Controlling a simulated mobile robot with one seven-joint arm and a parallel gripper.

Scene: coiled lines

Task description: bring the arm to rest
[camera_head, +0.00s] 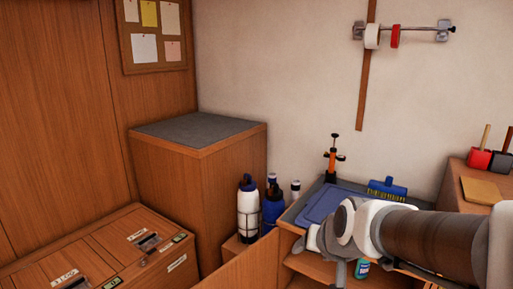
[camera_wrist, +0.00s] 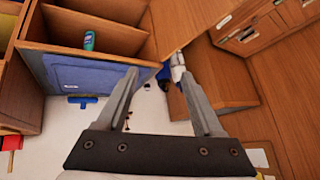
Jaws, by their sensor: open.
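My arm reaches in from the lower right in the head view, with its light wrist in front of an open-fronted cabinet. My gripper shows in the wrist view (camera_wrist: 158,78) with its two grey fingers spread wide apart. Nothing is between the fingers, so it is open and empty.
The cabinet's blue mat (camera_head: 322,204) lies close behind my wrist. A teal bottle (camera_wrist: 89,41) stands on its shelf. White and blue bottles (camera_head: 248,210) stand left of it. A grey-topped wooden cabinet (camera_head: 200,128) and a lower wooden unit (camera_head: 100,255) are further left.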

